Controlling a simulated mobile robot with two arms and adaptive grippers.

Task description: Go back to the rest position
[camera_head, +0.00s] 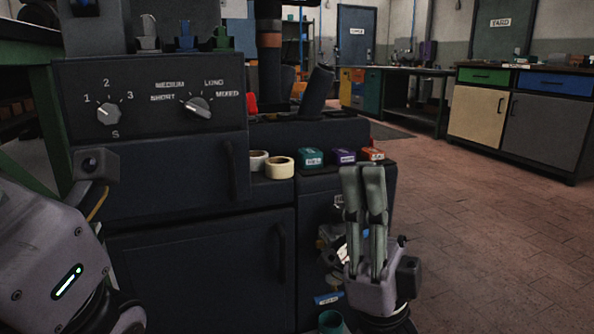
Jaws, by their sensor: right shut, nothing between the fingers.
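My right gripper (364,180) points upward in front of the dark machine's right side. Its two grey fingers are together and hold nothing. Behind its fingertips are the small boxes on the machine's ledge; the gripper appears apart from them. My left arm comes in at the lower left edge, and its gripper is outside the view. The heel press (190,190) is a dark cabinet with a control panel (150,100) carrying two rotary knobs, a left one (109,114) marked with numbers and a right one (197,106) marked with lengths.
On the ledge are tape rolls (279,168), a teal box (311,157), a purple box (344,156) and an orange box (371,154). A green-edged bench is at the far left. Cabinets (540,120) stand at the back right. The tiled floor (480,230) at right is clear.

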